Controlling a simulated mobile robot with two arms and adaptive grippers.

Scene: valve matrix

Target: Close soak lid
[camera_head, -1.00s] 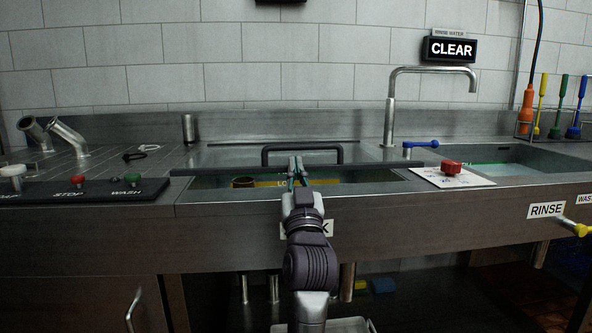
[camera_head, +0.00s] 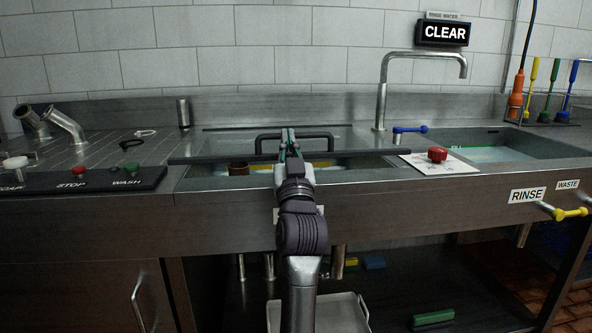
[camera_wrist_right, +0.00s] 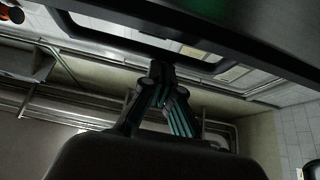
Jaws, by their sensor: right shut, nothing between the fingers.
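The soak lid (camera_head: 225,143) is a grey panel with a dark front edge bar and a black loop handle (camera_head: 262,141). It stands raised, with the soak basin (camera_head: 205,171) and a yellow strip showing under its front bar. My right gripper (camera_head: 288,134) reaches in from the front, and its fingertips overlap the handle in the head view. Its fingers are shut and empty. In the right wrist view, the fingertips (camera_wrist_right: 160,80) are together just below the dark handle (camera_wrist_right: 120,42); I cannot tell if they touch it. My left gripper is not in view.
A faucet (camera_head: 381,105) stands behind, right of the lid. A red knob (camera_head: 437,155) on a white plate and a blue lever (camera_head: 410,129) are to the right, near the rinse basin (camera_head: 490,152). A button panel (camera_head: 100,180) is at the left.

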